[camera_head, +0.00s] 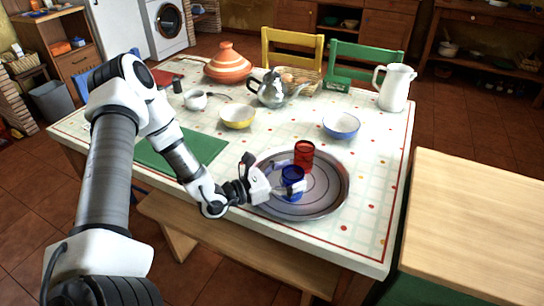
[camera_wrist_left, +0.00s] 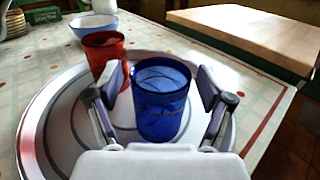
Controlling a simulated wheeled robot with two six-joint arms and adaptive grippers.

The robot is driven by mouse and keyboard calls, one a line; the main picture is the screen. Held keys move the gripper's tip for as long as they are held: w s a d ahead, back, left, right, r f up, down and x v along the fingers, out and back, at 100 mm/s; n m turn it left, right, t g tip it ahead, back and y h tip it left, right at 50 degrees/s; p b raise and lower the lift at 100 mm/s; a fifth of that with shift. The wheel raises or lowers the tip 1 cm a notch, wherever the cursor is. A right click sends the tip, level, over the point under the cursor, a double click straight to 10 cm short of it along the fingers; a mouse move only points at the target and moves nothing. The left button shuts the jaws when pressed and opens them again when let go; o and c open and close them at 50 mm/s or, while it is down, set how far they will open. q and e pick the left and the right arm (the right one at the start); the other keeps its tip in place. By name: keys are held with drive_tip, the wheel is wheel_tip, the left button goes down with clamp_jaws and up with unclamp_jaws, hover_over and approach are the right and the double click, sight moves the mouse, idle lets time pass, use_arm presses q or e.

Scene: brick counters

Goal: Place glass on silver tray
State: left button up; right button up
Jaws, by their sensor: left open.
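A round silver tray (camera_head: 328,205) lies on the table near its front edge. A blue glass (camera_head: 291,184) stands upright on the tray, with a red glass (camera_head: 304,154) just behind it. My left gripper (camera_head: 284,178) is open, with its fingers on either side of the blue glass. In the left wrist view the blue glass (camera_wrist_left: 160,108) sits between the two fingers (camera_wrist_left: 160,95), with a gap seen at the right finger. The red glass (camera_wrist_left: 104,58) is behind the left finger there. My right gripper is not in view.
A blue-white bowl (camera_head: 341,125), a yellow bowl (camera_head: 237,116), a silver teapot (camera_head: 268,90) and a white pitcher (camera_head: 394,88) stand farther back. A green mat (camera_head: 190,146) lies left of the tray. A wooden bench (camera_head: 220,235) runs along the table's front.

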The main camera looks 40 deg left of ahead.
use_arm(q)
drive_tip(key=p+v, duration=0.3)
drive_tip(key=v, duration=0.2)
drive_tip(key=p+v, duration=0.2)
drive_tip(key=v, duration=0.3)
drive_tip(key=shift+s+a+r+p, duration=0.25)
drive_tip(key=shift+s+p, duration=0.05)
drive_tip(key=shift+p, duration=0.1)
drive_tip(key=shift+s+f, duration=0.1)
drive_tip(key=shift+s, duration=0.2)
drive_tip(key=s+d+f+m+g+h, duration=0.4)
drive_tip(key=s+d+f+m+g, duration=0.2)
drive_tip(key=d+m+g, duration=0.35)
drive_tip(key=s+f+m+g+y, duration=1)
drive_tip(key=s+f+m+y, duration=0.1)
drive_tip(key=s+m, duration=0.35)
drive_tip(key=w+d+m+t, duration=0.1)
drive_tip(key=m, duration=0.1)
drive_tip(key=w+d+m+t, duration=0.1)
drive_tip(key=m, duration=0.1)
drive_tip(key=w+d+f+m+t, duration=0.1)
drive_tip(key=m, duration=0.1)
drive_tip(key=shift+w+d+y, duration=0.25)
drive_tip(key=shift+d+y, duration=0.05)
drive_tip(key=shift+d, duration=0.05)
